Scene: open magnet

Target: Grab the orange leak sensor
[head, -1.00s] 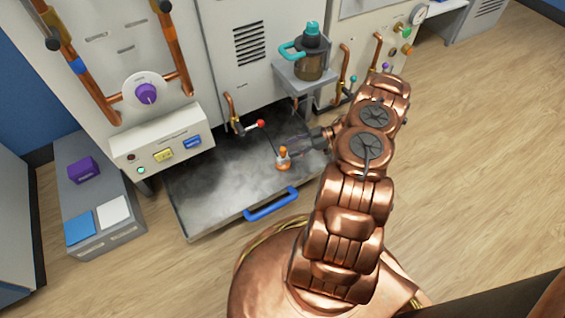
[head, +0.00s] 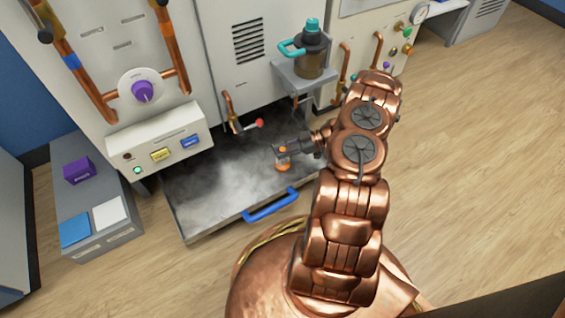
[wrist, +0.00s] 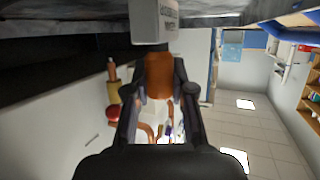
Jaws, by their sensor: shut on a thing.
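The orange leak sensor (head: 283,166) shows in the head view over the right part of a grey metal tray (head: 190,215), near its blue handle. My gripper (head: 282,150) reaches it from the right and is shut on it. In the wrist view the orange part of the sensor (wrist: 159,75) sits between my two dark fingers, with a pale lettered block (wrist: 154,22) above it. Whether the sensor touches the tray is hard to tell.
A tap with a red knob (head: 258,123) stands just behind the gripper. A shelf with a teal-lidded jug (head: 309,50) is above and behind. A blue tray handle (head: 271,204) is in front. A grey box (head: 98,240) stands at left. Open wood floor lies at right.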

